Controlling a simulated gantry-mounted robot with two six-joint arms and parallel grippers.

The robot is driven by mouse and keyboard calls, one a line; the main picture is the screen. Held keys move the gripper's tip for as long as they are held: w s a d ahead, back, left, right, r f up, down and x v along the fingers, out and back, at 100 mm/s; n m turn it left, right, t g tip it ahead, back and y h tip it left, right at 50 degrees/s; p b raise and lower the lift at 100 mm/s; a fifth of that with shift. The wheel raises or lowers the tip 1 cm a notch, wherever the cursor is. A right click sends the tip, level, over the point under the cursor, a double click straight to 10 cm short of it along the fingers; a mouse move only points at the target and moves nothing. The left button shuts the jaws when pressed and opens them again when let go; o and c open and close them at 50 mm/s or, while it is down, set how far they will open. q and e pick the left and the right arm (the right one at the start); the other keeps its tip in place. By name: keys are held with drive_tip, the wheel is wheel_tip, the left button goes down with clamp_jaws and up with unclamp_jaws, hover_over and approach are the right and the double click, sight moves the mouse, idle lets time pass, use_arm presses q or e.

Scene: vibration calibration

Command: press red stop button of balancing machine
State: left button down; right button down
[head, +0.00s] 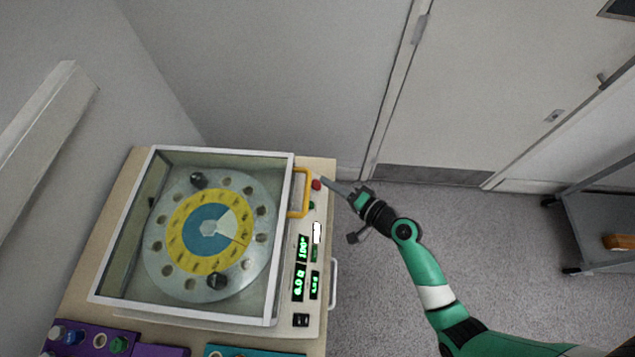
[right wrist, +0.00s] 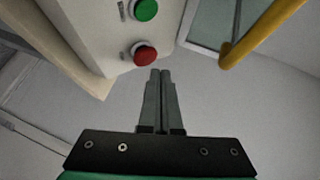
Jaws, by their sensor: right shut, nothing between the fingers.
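The balancing machine (head: 308,262) stands at the left in the head view, with a clear lid over a round disc (head: 210,228). Its red stop button (head: 316,184) is at the far end of the control panel. A green button (head: 312,206) is just nearer. In the right wrist view the red button (right wrist: 145,54) lies just beyond and slightly left of the fingertips, and the green button (right wrist: 145,10) is above it. My right gripper (head: 325,181) is shut and empty, its tips at or very near the red button. Contact cannot be told. My left gripper is not in view.
A yellow lid handle (head: 300,192) stands close beside the buttons and also shows at the upper right in the right wrist view (right wrist: 262,32). Purple (head: 92,342) and teal racks stand in front. A grey cart (head: 605,225) is at the right. The floor between is clear.

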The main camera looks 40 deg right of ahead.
drive_tip(key=s+d+r+p, duration=0.2)
drive_tip(key=r, duration=0.1)
drive_tip(key=shift+s+d+r, duration=0.15)
drive_tip(key=shift+r, duration=0.1)
idle(0.8)
